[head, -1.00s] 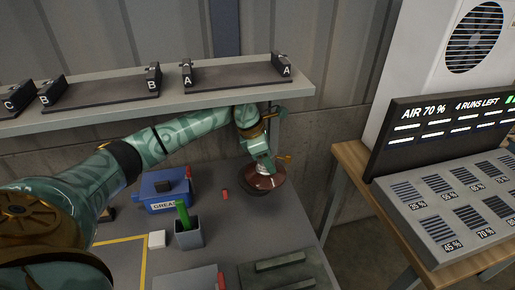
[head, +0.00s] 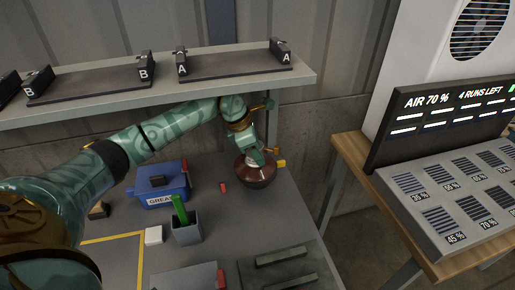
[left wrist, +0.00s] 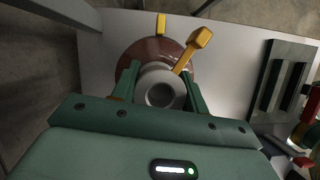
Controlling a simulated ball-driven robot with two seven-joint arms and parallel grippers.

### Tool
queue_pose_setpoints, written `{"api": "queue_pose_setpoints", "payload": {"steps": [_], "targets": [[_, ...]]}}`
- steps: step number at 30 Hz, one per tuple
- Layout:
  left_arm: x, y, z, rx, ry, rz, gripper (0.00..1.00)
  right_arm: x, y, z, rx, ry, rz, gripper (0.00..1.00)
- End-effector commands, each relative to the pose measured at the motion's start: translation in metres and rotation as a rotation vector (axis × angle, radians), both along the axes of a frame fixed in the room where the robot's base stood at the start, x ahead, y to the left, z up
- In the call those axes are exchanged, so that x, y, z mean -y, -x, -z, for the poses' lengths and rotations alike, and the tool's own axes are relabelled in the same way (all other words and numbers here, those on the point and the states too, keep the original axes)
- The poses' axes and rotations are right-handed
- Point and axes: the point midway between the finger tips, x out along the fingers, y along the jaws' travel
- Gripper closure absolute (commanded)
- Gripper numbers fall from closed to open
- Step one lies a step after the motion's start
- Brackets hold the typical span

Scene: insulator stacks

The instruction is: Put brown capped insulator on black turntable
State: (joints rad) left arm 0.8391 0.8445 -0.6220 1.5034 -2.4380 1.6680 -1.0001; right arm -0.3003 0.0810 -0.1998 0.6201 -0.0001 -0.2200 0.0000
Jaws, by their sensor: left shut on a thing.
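The brown capped insulator (head: 255,176) is a glossy brown round disc at the right back of the grey table in the head view. In the left wrist view its brown disc (left wrist: 145,52) and pale grey cap (left wrist: 163,92) show. My left gripper (head: 256,160) reaches down on it from above, with its green fingers (left wrist: 158,85) on either side of the cap, shut on it. The black turntable cannot be made out; whatever is beneath the insulator is hidden. My right gripper is not in view.
A yellow lever (left wrist: 194,50) and a yellow block (head: 282,163) are close beside the insulator. A shelf (head: 160,100) runs above my arm. A blue grease box (head: 162,190), a grey cup (head: 187,232) with a green item and a small red piece (head: 223,187) stand to the left.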

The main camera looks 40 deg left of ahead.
Motion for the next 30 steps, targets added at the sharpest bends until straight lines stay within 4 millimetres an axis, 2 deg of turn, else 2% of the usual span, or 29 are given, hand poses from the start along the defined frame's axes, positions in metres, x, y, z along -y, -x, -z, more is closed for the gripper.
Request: {"api": "queue_pose_setpoints", "payload": {"steps": [28,29,30], "targets": [[0.0003,-0.0004,0.0014,0.002,0.001,0.001,1.0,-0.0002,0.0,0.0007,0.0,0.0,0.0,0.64],[0.0003,-0.0004,0.0014,0.002,0.001,0.001,0.53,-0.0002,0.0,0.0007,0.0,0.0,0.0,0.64],[0.0003,-0.0004,0.0015,0.002,0.001,0.001,0.42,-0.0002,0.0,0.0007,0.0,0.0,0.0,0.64]]}}
